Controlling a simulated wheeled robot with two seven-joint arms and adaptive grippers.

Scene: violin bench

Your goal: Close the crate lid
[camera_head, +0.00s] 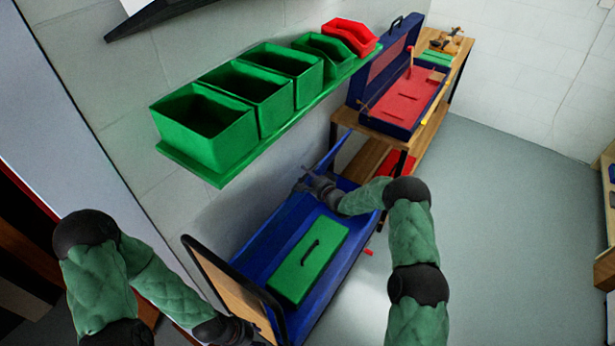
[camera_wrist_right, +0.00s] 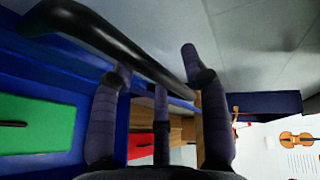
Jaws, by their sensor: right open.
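The large blue crate (camera_head: 345,270) stands low beside the wall, with a green box (camera_head: 325,254) with a black handle inside it. Its top is open. A thin blue panel (camera_head: 333,154), possibly part of the lid, rises at its far end. My right gripper (camera_head: 303,183) is at the crate's far wall-side part. In the right wrist view its fingers (camera_wrist_right: 160,110) are spread, and a black bar (camera_wrist_right: 120,38) crosses close to them; contact cannot be told. The green box also shows there (camera_wrist_right: 35,125). My left gripper (camera_head: 238,332) is low at the near end, its fingers unclear.
A green shelf (camera_head: 200,172) with several green bins and a red bin (camera_head: 350,36) hangs above the crate. Beyond, a wooden bench (camera_head: 350,120) carries an open blue case (camera_head: 405,118) with red lining. A black-framed wooden panel (camera_head: 232,290) stands at the near end.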

